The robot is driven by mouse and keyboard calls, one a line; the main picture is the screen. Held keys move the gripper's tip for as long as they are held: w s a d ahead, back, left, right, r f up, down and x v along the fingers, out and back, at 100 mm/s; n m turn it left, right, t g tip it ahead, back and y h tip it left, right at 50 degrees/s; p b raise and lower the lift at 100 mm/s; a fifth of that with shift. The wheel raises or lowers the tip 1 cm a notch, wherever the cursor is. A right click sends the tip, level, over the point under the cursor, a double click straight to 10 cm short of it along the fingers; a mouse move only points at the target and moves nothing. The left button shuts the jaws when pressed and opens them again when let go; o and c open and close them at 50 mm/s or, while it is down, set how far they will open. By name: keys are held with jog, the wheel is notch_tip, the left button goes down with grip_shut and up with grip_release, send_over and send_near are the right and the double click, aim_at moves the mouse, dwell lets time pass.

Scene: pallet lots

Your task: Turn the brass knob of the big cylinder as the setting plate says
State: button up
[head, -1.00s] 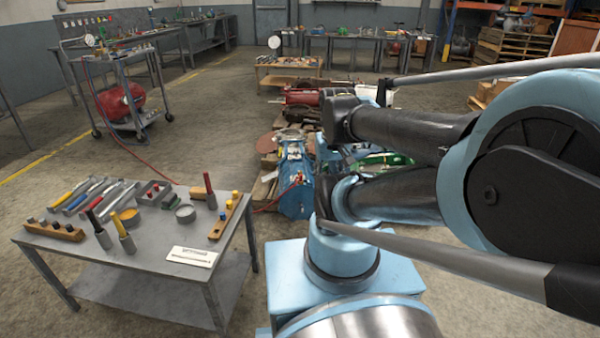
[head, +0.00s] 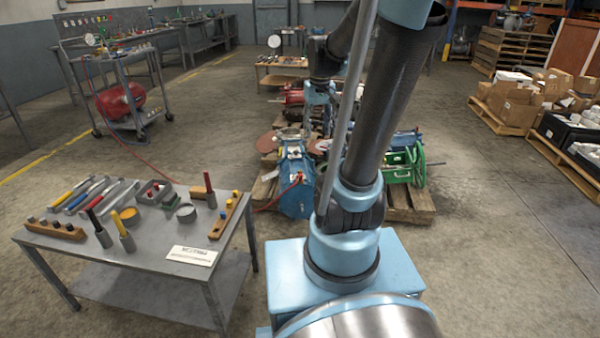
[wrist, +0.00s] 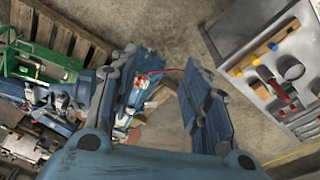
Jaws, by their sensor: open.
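A blue cylinder (head: 295,185) lies on a pallet beyond my base in the head view. Small red and brass-coloured fittings (head: 298,178) show on it; I cannot make out the knob's setting. In the wrist view, part of the blue cylinder (wrist: 145,73) shows between my fingers, some way below. My gripper (wrist: 158,80) is open and empty, its blue fingers spread and apart from the cylinder. A white plate (head: 192,255) with dark markings lies at the table's front edge; its writing is too small to read.
The grey table (head: 140,250) at the left holds tools, blocks and cups. A green machine (head: 403,165) and a red machine (head: 292,97) stand near the cylinder. A red hose (head: 140,160) crosses the floor. Cartons (head: 515,102) on pallets stand at right; the floor between is clear.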

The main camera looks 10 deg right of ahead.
jog(key=w+f+n, duration=0.1)
jog(key=w+f, duration=0.3)
jog(key=w, duration=0.6)
jog(key=w+f+g, duration=0.1)
jog(key=w+f, duration=0.4)
jog(key=w, duration=0.6)
jog(key=w+f+n, duration=0.1)
jog(key=w+f, duration=0.3)
jog(key=w, duration=0.6)
jog(key=w+f, duration=0.8)
jog(key=f, duration=2.1)
jog(key=shift+s, duration=0.25)
jog(key=shift+r, duration=0.1)
grip_shut()
